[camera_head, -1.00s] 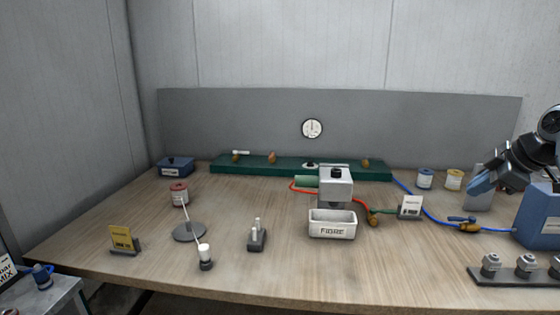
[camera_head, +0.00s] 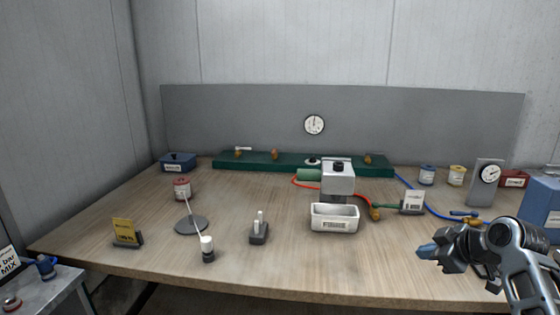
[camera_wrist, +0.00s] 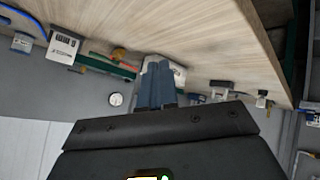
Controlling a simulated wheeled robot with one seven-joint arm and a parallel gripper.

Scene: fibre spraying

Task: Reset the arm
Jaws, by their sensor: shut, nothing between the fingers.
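My gripper (camera_head: 428,251) is at the right of the head view, in front of the right part of the wooden table (camera_head: 300,265). Its blue fingers are closed together, point left and hold nothing. In the wrist view the fingers (camera_wrist: 156,85) also show shut, and the picture is turned over, with the table top at the upper part. My arm hides part of the table's right front, including most of the row of metal fittings there.
A grey machine (camera_head: 338,178) with a white fibre tray (camera_head: 335,219) stands mid-table. A blue box (camera_head: 538,205), a grey gauge stand (camera_head: 487,181) and a blue hose (camera_head: 440,214) are at the right. The left front of the table holds small stands, with bare wood between.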

